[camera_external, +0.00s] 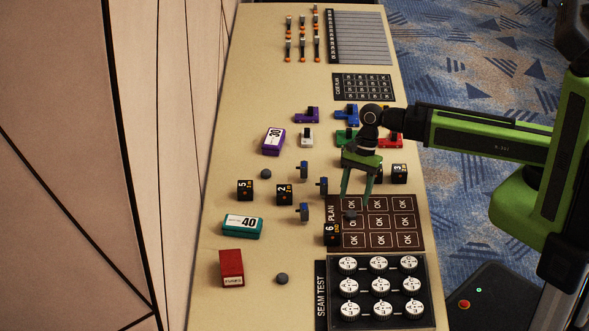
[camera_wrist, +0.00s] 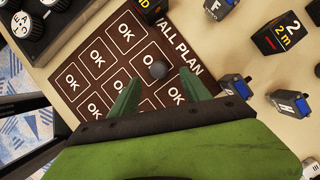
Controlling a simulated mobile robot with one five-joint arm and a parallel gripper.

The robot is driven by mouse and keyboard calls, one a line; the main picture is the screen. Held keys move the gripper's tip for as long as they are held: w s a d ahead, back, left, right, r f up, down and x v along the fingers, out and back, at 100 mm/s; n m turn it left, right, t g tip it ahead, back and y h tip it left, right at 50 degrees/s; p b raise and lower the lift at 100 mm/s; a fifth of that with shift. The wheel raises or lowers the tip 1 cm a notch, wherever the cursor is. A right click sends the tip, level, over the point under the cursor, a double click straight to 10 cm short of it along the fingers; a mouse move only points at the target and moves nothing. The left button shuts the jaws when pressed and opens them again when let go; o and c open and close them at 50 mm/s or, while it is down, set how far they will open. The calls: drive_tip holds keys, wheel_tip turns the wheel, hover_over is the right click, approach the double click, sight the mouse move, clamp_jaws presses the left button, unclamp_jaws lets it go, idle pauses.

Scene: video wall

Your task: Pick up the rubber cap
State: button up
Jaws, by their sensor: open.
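A small dark grey round rubber cap (camera_external: 350,215) lies on the brown wall plan board (camera_external: 417,243), near its left side. It also shows in the wrist view (camera_wrist: 158,69), just beyond and between my fingertips. My gripper (camera_external: 355,203) points down over the board with its green fingers apart and nothing between them. In the wrist view my gripper (camera_wrist: 159,78) has one finger to each side of the cap's line. I cannot tell the exact height of the fingertips above the board. Two similar dark caps lie on the table, one further back (camera_external: 266,174) and one nearer the front (camera_external: 282,279).
Blue connectors (camera_external: 303,212) and numbered blocks (camera_external: 284,195) are to the left. A black tray with white round dials (camera_external: 334,312) lies in front. A teal box (camera_external: 242,227) and red box (camera_external: 231,267) stand further left.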

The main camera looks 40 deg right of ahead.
sight(351, 211)
drive_tip(key=b+x, duration=0.3)
drive_tip(key=x, duration=0.2)
drive_tip(key=shift+s+b, duration=0.15)
drive_tip(key=shift+b, duration=0.25)
drive_tip(key=shift+r, duration=0.2)
clamp_jaws()
